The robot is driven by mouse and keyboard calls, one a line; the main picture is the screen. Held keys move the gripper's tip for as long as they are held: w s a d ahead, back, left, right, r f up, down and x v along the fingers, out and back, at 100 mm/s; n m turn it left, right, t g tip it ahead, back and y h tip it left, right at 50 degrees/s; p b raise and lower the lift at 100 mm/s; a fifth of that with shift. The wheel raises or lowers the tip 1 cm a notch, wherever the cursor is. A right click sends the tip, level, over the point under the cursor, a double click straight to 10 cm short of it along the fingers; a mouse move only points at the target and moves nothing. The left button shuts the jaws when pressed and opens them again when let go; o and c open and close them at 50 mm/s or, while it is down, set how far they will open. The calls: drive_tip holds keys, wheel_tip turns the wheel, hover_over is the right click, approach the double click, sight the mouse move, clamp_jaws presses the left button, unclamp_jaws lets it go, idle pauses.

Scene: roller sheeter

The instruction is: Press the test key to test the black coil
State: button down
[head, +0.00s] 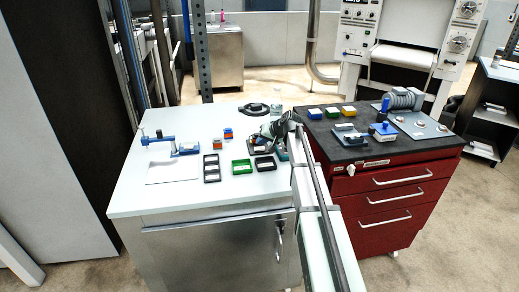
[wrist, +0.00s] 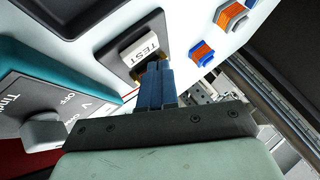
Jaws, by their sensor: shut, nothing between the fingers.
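The test key (wrist: 139,48) is a pale key marked TEST in a dark housing, in the upper middle of the wrist view. My gripper (wrist: 157,68) is shut and empty, its blue fingertips together. The tips overlap the key's near edge; I cannot tell whether they touch it. In the head view my gripper (head: 272,134) is over the right side of the white table and hides much of the tester. The tester's panel (wrist: 35,108) shows a grey knob and printed letters at the left of the wrist view. I cannot make out the black coil for certain.
Black and green trays (head: 241,167) stand in front. A dark ring-shaped thing (head: 253,107) lies behind. A dark-topped red cabinet (head: 385,188) stands at the right.

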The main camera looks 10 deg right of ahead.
sight(262, 149)
drive_tip(key=shift+f, duration=0.1)
drive_tip(key=shift+f, duration=0.3)
drive_tip(key=shift+f, duration=0.45)
idle(1.1)
drive_tip(key=shift+r, duration=0.9)
drive_tip(key=shift+r, duration=0.15)
drive_tip(key=shift+r, duration=2.35)
